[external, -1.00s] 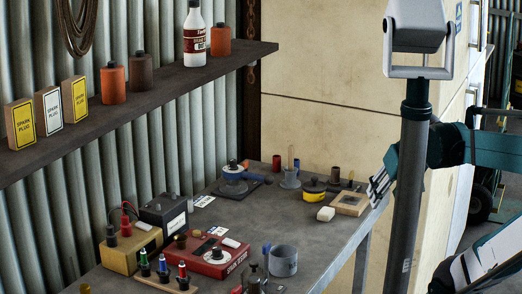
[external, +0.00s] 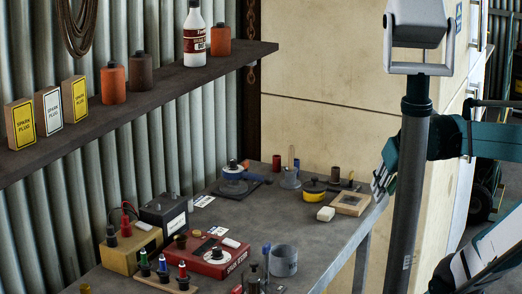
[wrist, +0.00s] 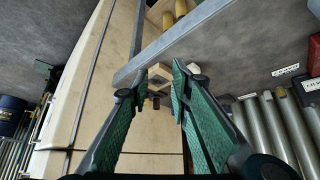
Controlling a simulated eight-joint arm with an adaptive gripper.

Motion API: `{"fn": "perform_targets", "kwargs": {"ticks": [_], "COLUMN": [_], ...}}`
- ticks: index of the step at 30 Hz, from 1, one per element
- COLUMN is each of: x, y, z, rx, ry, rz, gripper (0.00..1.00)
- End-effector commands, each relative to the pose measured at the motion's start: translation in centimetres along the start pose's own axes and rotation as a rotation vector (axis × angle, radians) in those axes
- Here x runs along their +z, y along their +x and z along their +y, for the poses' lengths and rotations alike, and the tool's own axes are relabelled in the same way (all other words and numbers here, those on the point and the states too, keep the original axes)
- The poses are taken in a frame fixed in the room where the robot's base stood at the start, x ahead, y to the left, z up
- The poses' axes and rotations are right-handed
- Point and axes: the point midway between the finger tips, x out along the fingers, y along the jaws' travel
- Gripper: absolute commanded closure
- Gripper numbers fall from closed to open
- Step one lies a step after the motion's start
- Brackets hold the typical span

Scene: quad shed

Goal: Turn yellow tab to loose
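I cannot pick out a tab marked loose in either view. A round black-and-yellow object (external: 314,196) sits on the workbench (external: 325,240), left of a wooden frame-like box (external: 350,204). Whether the yellow tab is part of it is too small to tell. My gripper (external: 382,178) is beyond the bench's right end, beside a grey post that partly covers my arm. In the wrist view my gripper (wrist: 161,78) has its two green fingers apart, with nothing held between them. The bench edge (wrist: 165,50) shows past the fingertips.
A grey post (external: 408,180) stands in front of my arm. A shelf (external: 170,88) runs above on the left. The bench's right front is bare.

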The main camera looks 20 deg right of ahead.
Motion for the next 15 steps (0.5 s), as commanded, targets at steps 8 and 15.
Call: {"fn": "perform_targets", "kwargs": {"ticks": [8,15], "x": [-3.8,-7.2], "y": [-0.5,-0.3], "z": [0.2,0.4], "rx": [0.006,0.015], "ry": [0.063,0.126], "rz": [-0.052,-0.101], "gripper": [0.79,0.79]}}
